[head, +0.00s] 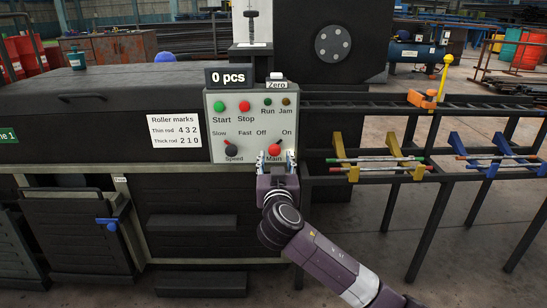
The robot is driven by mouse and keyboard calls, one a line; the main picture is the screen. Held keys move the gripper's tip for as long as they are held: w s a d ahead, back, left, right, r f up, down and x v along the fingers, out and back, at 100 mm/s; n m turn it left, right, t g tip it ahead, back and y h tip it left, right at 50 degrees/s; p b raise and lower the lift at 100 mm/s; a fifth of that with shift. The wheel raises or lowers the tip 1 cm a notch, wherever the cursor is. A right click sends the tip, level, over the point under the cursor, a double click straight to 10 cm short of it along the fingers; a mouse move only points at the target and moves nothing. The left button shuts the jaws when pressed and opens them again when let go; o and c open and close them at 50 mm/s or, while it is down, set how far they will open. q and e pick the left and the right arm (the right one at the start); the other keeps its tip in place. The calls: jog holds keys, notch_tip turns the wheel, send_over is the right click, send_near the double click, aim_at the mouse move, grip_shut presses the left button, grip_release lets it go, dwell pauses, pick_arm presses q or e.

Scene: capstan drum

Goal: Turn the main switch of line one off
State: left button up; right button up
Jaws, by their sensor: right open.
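The control panel (246,122) is a pale grey plate on the dark machine. Its main switch (275,148) is a red rotary knob at the lower right, labelled Main, with Off at its upper left and On at its upper right. I cannot tell clearly which way it points. My right gripper (277,158) is open, with its two fingertips just below and on either side of the knob. I cannot tell whether they touch it. The gripper partly hides the panel's lower right corner. My left gripper is not in view.
The speed knob (231,149) sits left of the main switch. Above are a green Start button (219,106), a red Stop button (245,106) and a counter (228,77) reading 0 pcs. To the right stands a black rack (436,104) with rods on coloured holders.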

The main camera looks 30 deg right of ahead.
aim_at(275, 152)
jog(key=b+x, duration=0.1)
jog(key=x, duration=0.4)
jog(key=shift+w+a, duration=0.1)
jog(key=shift+f, duration=0.1)
jog(key=c, duration=1.1)
